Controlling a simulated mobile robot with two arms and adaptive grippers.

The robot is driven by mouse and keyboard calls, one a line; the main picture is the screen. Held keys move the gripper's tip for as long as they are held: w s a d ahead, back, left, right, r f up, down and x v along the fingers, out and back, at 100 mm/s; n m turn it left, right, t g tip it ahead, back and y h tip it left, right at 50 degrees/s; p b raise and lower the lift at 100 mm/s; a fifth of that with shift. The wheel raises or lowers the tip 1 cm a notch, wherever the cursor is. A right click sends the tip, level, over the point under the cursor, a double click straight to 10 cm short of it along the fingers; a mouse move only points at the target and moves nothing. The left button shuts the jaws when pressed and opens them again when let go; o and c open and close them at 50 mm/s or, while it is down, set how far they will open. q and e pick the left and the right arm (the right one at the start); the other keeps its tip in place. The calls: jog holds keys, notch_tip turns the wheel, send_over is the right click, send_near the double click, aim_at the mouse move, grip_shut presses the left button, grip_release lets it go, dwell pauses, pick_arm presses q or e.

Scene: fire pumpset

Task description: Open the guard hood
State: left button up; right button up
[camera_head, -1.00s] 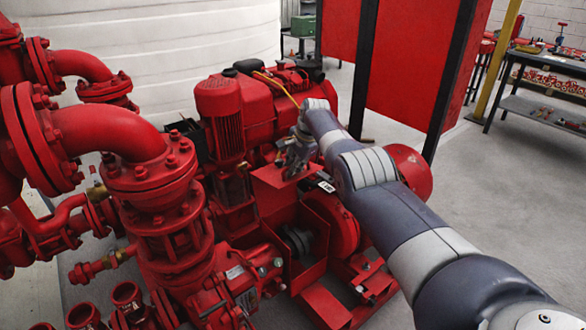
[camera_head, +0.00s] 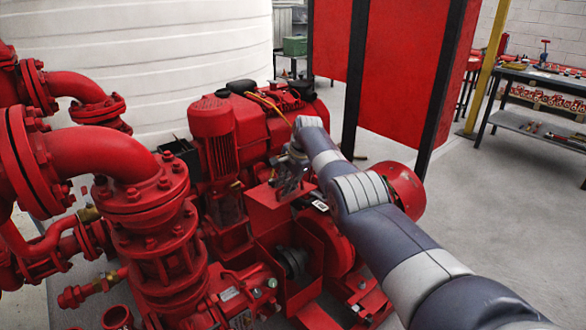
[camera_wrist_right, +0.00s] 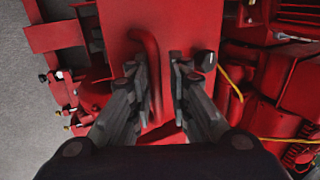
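The guard hood (camera_head: 264,208) is a red sheet-metal cover in the middle of the pumpset. It looks raised, with the dark shaft coupling (camera_head: 293,262) exposed in the red housing below it. In the right wrist view, a red plate (camera_wrist_right: 190,25) carries a curved red bar handle (camera_wrist_right: 152,65). My right gripper (camera_head: 290,182) is at the hood. In the wrist view its fingers (camera_wrist_right: 160,75) stand apart on both sides of the handle, with a gap on the right. Contact on the left is unclear. My left gripper is not in view.
Large red pipes and a flanged valve (camera_head: 155,220) stand close on the left. The red motor (camera_head: 212,130) and engine lie behind the hood. A red panel with black posts (camera_head: 405,70) stands behind my right arm. Open floor (camera_head: 500,200) lies to the right.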

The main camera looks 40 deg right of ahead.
jog(key=v, duration=1.1)
jog(key=shift+s+r, duration=0.15)
jog(key=shift+r, duration=0.15)
